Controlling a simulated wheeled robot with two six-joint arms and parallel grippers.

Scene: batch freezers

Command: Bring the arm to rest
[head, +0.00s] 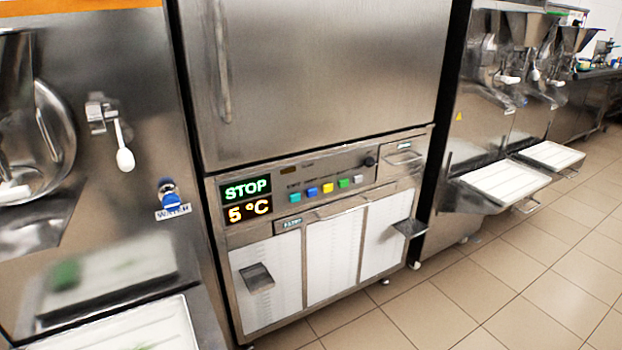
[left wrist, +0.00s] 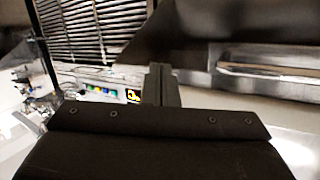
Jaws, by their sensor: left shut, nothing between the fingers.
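My left gripper (left wrist: 162,82) shows only in the left wrist view. Its dark fingers are together, with nothing held between them. The freezer's panel with coloured buttons (left wrist: 105,92) appears small and apart behind it in that view. Neither arm shows in the head view. The freezer cabinet (head: 325,75) stands upright in the middle there, its door shut. Its display (head: 247,200) reads STOP and 5 °C. My right gripper is in neither view.
A steel machine with a white-handled lever (head: 123,150) and a blue water tap (head: 168,192) stands at left. Machines with white trays (head: 505,182) (head: 552,154) jut out at right. Tiled floor (head: 480,270) is clear at the lower right.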

